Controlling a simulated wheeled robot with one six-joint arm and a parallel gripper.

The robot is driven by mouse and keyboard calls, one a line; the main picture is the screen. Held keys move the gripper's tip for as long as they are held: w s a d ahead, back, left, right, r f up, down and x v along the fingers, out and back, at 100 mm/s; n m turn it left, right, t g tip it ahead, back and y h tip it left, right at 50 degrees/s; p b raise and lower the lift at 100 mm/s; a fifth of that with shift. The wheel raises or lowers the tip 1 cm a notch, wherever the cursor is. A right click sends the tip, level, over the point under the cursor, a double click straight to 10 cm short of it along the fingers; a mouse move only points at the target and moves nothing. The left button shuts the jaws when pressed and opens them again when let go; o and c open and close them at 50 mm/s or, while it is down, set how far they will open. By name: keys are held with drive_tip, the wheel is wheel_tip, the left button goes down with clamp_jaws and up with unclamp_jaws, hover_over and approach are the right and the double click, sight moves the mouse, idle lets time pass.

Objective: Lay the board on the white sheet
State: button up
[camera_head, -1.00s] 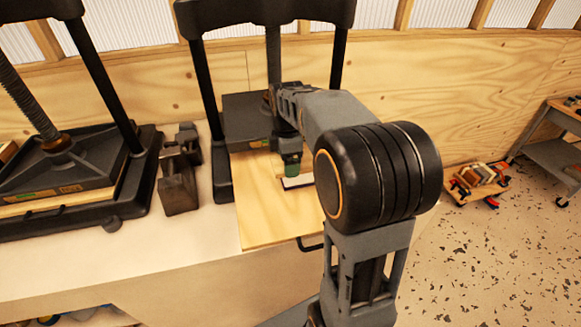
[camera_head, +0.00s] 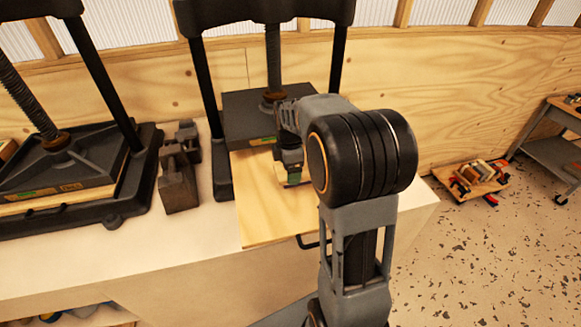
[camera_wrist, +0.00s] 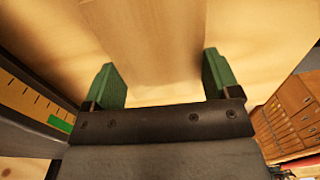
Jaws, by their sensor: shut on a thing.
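My gripper (camera_head: 291,178) is over the plywood panel (camera_head: 262,213) in front of the middle press. In the wrist view my gripper (camera_wrist: 160,65) has its two green fingers on either side of a pale wooden board (camera_wrist: 155,35), and it is shut on this board. In the head view only a small pale part of the board shows beside the fingers. I cannot tell whether the board touches what lies below it. The white sheet cannot be made out now; my gripper and the board may hide it.
The middle press, with its dark plate (camera_head: 245,118) and posts, stands right behind my gripper. Dark metal blocks (camera_head: 178,185) and another press (camera_head: 65,170) stand to the left. The bench front (camera_head: 180,236) is bare. A low tray of tools (camera_head: 478,180) is on the right.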

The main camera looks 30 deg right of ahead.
drive_tip(key=shift+f, duration=0.2)
drive_tip(key=o, duration=0.8)
drive_tip(key=shift+r, duration=0.1)
wheel_tip(320, 180, up, 12)
drive_tip(key=shift+s+a+f+m+t, duration=0.7)
drive_tip(key=shift+s+a+f+m, duration=0.65)
drive_tip(key=shift+s+m, duration=1.35)
drive_tip(key=shift+s+a+f+m+t, duration=0.8)
drive_tip(key=shift+s+a+m, duration=0.9)
drive_tip(key=shift+s+m, duration=0.9)
drive_tip(key=shift+s+a+f+m+t, duration=0.6)
drive_tip(key=shift+s+a+f+m, duration=0.8)
drive_tip(key=shift+s+m, duration=1.3)
drive_tip(key=shift+a+r, duration=0.15)
drive_tip(key=shift+r, duration=0.05)
